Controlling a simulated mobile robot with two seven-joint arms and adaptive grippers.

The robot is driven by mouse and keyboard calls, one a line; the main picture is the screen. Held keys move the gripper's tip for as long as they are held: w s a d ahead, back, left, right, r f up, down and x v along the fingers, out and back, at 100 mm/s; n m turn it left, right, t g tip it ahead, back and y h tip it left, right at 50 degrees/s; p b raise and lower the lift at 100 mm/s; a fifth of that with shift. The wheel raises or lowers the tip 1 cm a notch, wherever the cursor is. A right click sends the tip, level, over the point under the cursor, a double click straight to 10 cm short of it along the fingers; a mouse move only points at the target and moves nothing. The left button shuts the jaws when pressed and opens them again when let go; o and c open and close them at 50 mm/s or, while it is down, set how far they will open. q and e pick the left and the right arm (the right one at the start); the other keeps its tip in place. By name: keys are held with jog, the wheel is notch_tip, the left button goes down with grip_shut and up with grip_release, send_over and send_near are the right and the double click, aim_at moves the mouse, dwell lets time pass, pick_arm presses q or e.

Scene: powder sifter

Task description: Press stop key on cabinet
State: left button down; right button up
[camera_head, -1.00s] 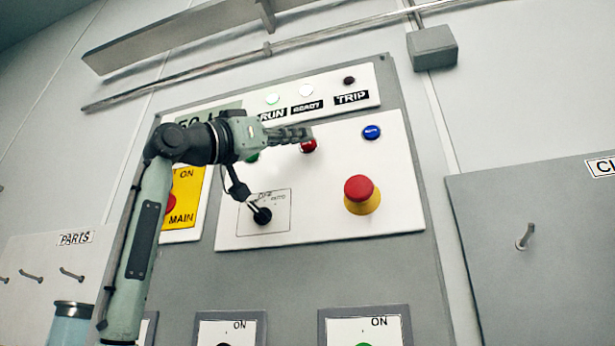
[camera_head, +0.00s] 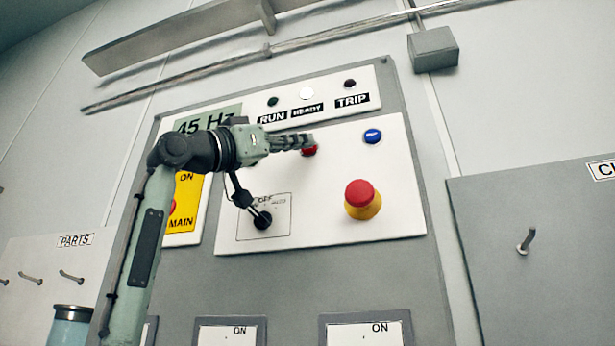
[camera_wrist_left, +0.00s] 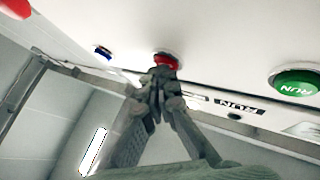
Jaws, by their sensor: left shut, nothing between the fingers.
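The red stop key (camera_head: 309,150) sits on the white panel (camera_head: 400,215) of the grey cabinet (camera_head: 290,285), left of a blue key. My left gripper (camera_head: 310,141) is shut and empty, its fingertips at the red key and covering part of it. In the left wrist view the shut fingertips (camera_wrist_left: 160,80) overlap the red key (camera_wrist_left: 166,61) and appear to touch it; its lettering cannot be read. The RUN lamp (camera_head: 273,102) is dark and the READY lamp (camera_head: 306,94) is white. The display (camera_head: 208,119) reads 45 Hz. My right gripper is not in view.
A large red mushroom button (camera_head: 361,194) on a yellow base sticks out below right. The blue key (camera_head: 372,136) is at the upper right. A black selector (camera_head: 262,220) is below my wrist. The green RUN key (camera_wrist_left: 296,82) shows in the left wrist view.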

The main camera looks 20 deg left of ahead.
pick_arm(q)
jog(key=shift+f, duration=0.1)
jog(key=shift+s, duration=0.8)
jog(key=s+b, duration=0.1)
jog(key=s, duration=0.4)
jog(key=shift+b, duration=0.4)
jog(key=shift+a, duration=0.1)
dwell(0.6)
